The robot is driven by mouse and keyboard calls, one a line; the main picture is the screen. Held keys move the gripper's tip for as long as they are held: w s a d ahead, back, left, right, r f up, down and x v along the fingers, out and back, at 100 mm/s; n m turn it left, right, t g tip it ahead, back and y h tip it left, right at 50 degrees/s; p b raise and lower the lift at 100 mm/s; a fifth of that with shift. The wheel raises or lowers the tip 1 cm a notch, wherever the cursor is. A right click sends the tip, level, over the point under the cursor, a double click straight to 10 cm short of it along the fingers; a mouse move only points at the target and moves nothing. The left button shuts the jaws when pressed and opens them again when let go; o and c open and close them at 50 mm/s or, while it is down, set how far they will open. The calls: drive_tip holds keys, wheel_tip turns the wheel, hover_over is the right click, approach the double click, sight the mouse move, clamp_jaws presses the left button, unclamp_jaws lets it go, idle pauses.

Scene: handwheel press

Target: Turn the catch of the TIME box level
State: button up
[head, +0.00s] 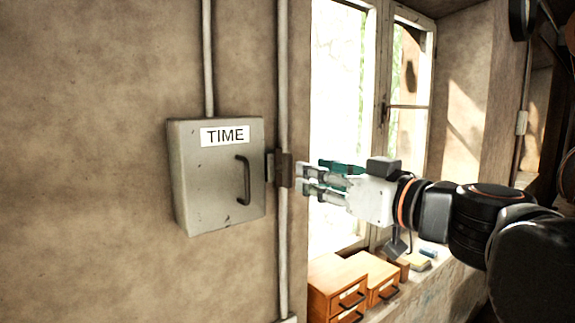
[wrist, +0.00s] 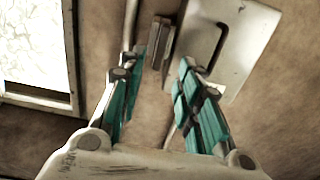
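The grey TIME box (head: 212,190) hangs shut on the wall, with a white TIME label (head: 224,134) and a dark curved handle (head: 243,180) on its door. The brown catch (head: 284,169) sits at the box's right edge and looks upright, taller than wide. In the wrist view the catch (wrist: 155,43) lies just ahead of my fingertips, beside the box (wrist: 240,40). My gripper (head: 305,180) is just right of the catch, pointing left at it. In the wrist view my gripper (wrist: 164,66) is open, its fingers apart with nothing between them. Contact with the catch cannot be told.
A vertical pipe (head: 283,80) runs behind the catch, and another pipe (head: 208,60) enters the box top. A window (head: 340,90) is at the right. Wooden drawer boxes (head: 335,280) stand on the sill below my gripper. The wall left of the box is clear.

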sight(290, 168)
drive_tip(key=p+x, duration=0.1)
drive_tip(key=x, duration=0.6)
drive_tip(key=shift+w+a, duration=0.15)
drive_tip(key=shift+w, duration=0.1)
drive_tip(key=shift+c, duration=0.3)
clamp_jaws()
